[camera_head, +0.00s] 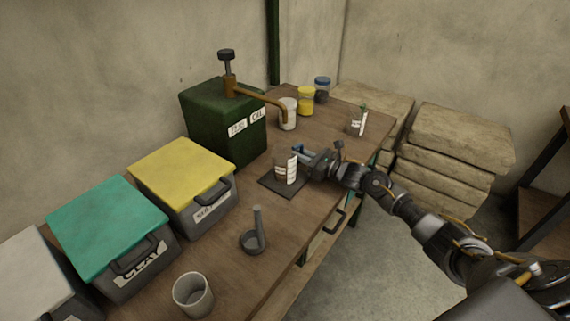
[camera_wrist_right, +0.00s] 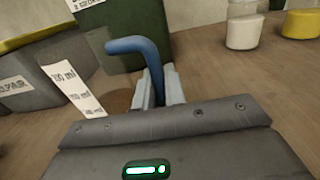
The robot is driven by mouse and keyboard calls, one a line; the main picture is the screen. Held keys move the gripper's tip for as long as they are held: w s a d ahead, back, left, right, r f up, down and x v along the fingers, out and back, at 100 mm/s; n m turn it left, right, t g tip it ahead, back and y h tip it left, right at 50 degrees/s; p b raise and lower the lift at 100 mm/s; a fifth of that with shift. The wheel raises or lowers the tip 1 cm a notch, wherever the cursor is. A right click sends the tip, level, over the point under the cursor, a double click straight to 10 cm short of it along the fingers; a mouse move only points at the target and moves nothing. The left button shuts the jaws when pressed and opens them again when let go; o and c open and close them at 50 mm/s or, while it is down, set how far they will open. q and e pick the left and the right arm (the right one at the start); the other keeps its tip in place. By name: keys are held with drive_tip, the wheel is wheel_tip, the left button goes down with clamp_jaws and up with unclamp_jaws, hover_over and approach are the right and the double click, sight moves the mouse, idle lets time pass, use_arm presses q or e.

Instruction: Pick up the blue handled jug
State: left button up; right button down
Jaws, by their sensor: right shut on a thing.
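The blue handled jug (camera_head: 281,168) stands on a dark square mat (camera_head: 270,184) on the bench in the head view, with a white measuring label on its side. Its blue handle (camera_wrist_right: 137,47) shows in the right wrist view, with the measuring label (camera_wrist_right: 75,90) to its left. My right gripper (camera_head: 305,156) is at the jug's right side, shut on the blue handle; its fingers (camera_wrist_right: 160,88) are on either side of the handle in the wrist view. Most of the jug's body is hidden in the wrist view. My left gripper is in neither view.
A green oil box (camera_head: 222,118) with a brass pump stands behind the jug. Yellow-lidded (camera_head: 178,170) and teal-lidded (camera_head: 105,230) bins line the back left. A metal ladle-like cup (camera_head: 253,240) and a grey cup (camera_head: 193,294) stand in front. Several jars (camera_head: 306,101) stand at the far end.

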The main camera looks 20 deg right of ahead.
sight(302, 145)
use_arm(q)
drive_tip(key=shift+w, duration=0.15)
use_arm(e)
drive_tip(key=shift+r, duration=0.45)
wheel_tip(302, 145, up, 2)
drive_tip(key=shift+r+b, duration=0.25)
drive_tip(key=shift+b, duration=0.4)
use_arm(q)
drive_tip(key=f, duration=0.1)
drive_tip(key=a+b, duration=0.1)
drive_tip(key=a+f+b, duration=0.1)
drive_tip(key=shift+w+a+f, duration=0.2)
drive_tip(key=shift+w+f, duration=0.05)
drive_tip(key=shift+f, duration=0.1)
use_arm(e)
drive_tip(key=s+a+r, duration=0.4)
drive_tip(key=s+r, duration=0.5)
drive_tip(key=s, duration=0.4)
drive_tip(key=shift+s+r, duration=0.25)
drive_tip(key=shift+r, duration=0.05)
